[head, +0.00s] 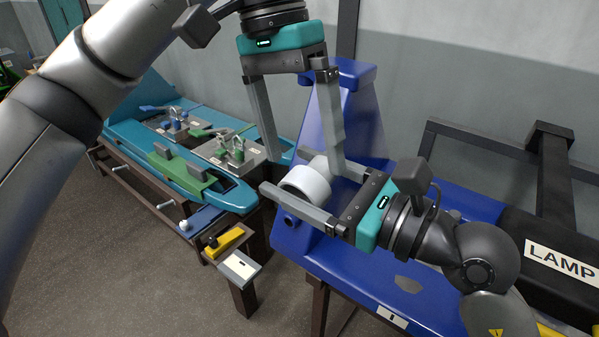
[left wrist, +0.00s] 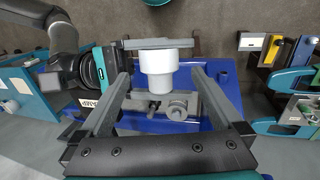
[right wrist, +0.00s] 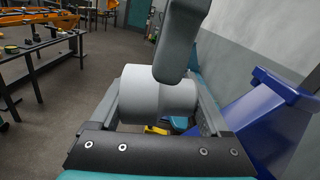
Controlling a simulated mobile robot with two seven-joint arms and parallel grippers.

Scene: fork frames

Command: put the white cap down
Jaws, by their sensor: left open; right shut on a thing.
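The white cap (head: 307,181) is a short white cylinder held above the blue stand. My right gripper (head: 284,173) is shut on it, with a finger on either side. In the left wrist view the cap (left wrist: 158,70) shows a wider band and a narrower one. My left gripper (head: 303,162) is open and points down over the cap, its fingers apart on either side of it. I cannot tell whether they touch it. In the right wrist view the cap (right wrist: 150,98) is partly hidden by one of my left gripper's fingers.
The blue stand (head: 345,275) has a raised back and a sloping front; grey metal parts (left wrist: 175,107) lie below the cap. A teal bench (head: 235,195) with green and blue fixtures is at left. A black box marked LAMP (head: 520,240) is at right.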

